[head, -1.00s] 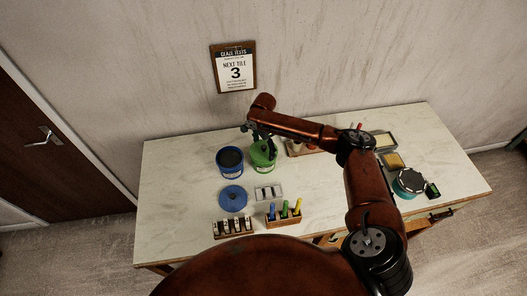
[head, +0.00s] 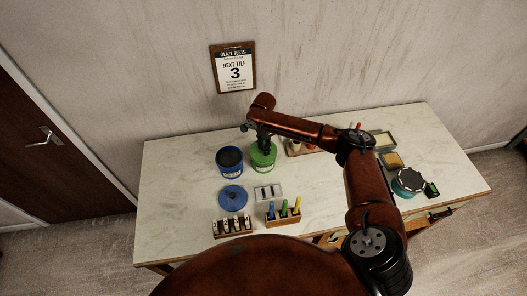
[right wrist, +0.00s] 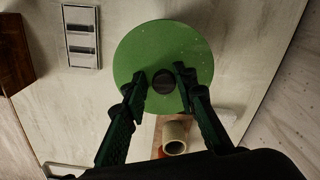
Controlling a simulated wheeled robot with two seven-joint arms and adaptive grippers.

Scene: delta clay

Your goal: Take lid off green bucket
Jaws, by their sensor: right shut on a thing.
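The green bucket (head: 263,164) stands at the back middle of the table, with its green lid (right wrist: 160,45) on top. The lid is round and flat with a dark knob (right wrist: 163,83) at its centre. My right gripper (head: 264,146) reaches down from above onto the lid. In the right wrist view my right gripper (right wrist: 162,78) has its two fingers on either side of the knob, shut on it. No gap between lid and bucket can be made out. My left gripper is not in view.
A blue bucket (head: 230,162) stands open just left of the green one. A blue lid (head: 233,198) lies in front of it. A small grey case (head: 268,192), a tool holder (head: 284,218) and a wooden rack (head: 233,228) are nearer. The table's left end is clear.

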